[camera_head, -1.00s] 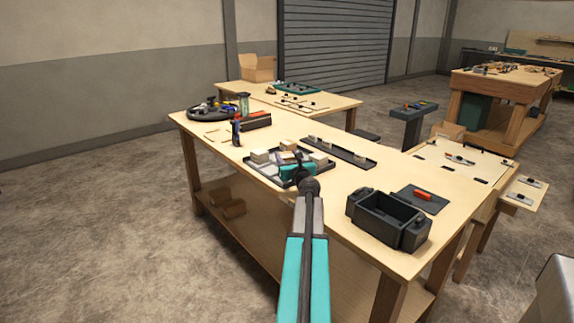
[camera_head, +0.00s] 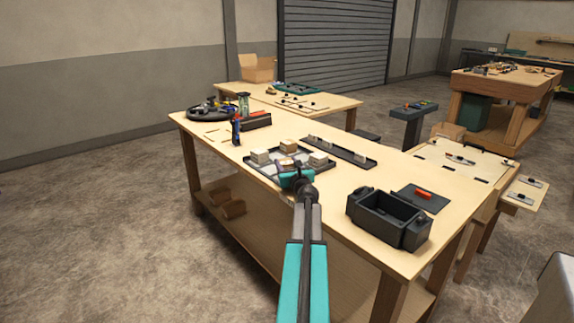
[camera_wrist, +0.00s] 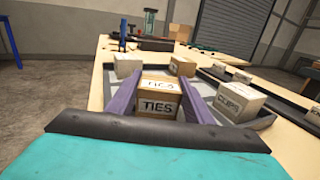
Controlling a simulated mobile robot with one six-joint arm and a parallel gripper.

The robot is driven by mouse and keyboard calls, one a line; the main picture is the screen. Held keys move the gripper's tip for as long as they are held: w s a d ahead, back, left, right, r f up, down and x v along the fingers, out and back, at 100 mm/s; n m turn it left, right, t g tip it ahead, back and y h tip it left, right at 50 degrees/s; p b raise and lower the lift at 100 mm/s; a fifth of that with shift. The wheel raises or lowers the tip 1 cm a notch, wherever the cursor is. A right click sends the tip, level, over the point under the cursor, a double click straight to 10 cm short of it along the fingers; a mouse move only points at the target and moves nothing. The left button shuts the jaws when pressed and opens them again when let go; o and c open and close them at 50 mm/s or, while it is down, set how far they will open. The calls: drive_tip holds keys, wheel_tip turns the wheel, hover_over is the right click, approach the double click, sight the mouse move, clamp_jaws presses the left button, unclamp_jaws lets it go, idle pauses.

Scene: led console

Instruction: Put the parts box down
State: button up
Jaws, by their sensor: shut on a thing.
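My gripper (camera_wrist: 158,92) is shut on a tan cardboard parts box marked TIES (camera_wrist: 157,104). The purple fingers lie along its left and right sides in the wrist view. The box is over or in a shallow grey tray (camera_wrist: 88,98); I cannot tell whether its bottom touches the tray. In the head view my gripper (camera_head: 287,166) is at the near side of the tray (camera_head: 262,172), and its body mostly hides the held box. A box marked CLIPS (camera_wrist: 232,101) sits to the right in the tray, apart from the fingers.
Two more boxes (camera_wrist: 127,65) (camera_wrist: 182,66) stand at the tray's far side. A long dark rack (camera_head: 340,151) lies behind the tray. A black open bin (camera_head: 385,216) stands to the right. The tabletop (camera_head: 340,187) between tray and bin is bare.

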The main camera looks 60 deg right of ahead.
drive_tip(key=shift+f, duration=0.1)
drive_tip(key=o, duration=1.1)
drive_tip(key=shift+r, duration=0.2)
drive_tip(key=shift+b+v, duration=0.35)
drive_tip(key=shift+v, duration=5.65)
